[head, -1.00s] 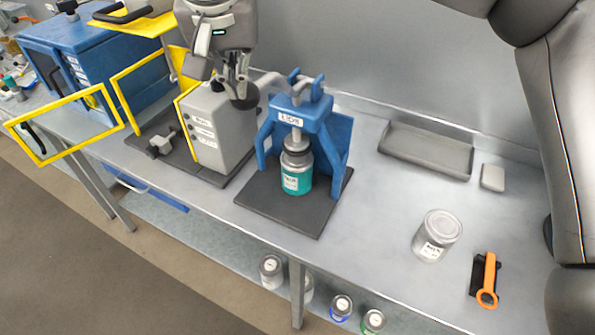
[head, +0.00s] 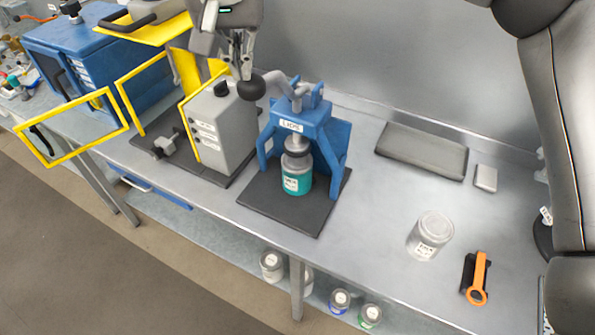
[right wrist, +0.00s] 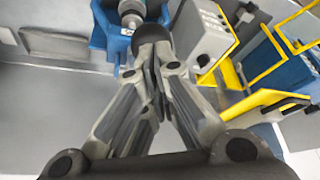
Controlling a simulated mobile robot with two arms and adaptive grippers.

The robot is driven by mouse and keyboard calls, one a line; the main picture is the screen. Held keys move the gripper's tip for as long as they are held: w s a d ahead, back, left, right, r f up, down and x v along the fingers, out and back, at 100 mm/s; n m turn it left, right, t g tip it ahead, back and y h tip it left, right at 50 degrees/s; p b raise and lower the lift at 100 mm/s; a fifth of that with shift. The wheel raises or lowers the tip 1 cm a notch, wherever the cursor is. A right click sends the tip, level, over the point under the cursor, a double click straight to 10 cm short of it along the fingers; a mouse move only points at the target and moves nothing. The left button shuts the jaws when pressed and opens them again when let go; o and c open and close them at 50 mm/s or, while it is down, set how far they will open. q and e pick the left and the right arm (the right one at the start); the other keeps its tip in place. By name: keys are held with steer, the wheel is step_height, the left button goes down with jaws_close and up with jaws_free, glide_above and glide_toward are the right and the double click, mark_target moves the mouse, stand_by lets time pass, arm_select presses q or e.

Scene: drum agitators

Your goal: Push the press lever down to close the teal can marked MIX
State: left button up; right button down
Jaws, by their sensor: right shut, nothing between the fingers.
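The teal can marked MIX (head: 297,184) stands upright on the dark base of the blue press (head: 303,128), under its ram. Its label is small and blurred. A grey lid part shows at its top, partly hidden by the ram; I cannot tell whether it is seated. The press lever (head: 273,83) is a grey arm reaching left to a black ball knob (head: 250,88). My right gripper (head: 243,74) is shut and empty, its tips at the knob; the knob also shows beyond the tips in the right wrist view (right wrist: 153,31). I cannot tell whether they touch. My left gripper is out of view.
A grey box machine (head: 220,130) with a yellow-edged guard stands left of the press. The bench between press and can is clear.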

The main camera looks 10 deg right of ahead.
step_height(320, 180, up, 6)
steer(key=p, duration=0.3)
steer(key=shift+f+p, duration=0.25)
steer(key=shift+p, duration=0.1)
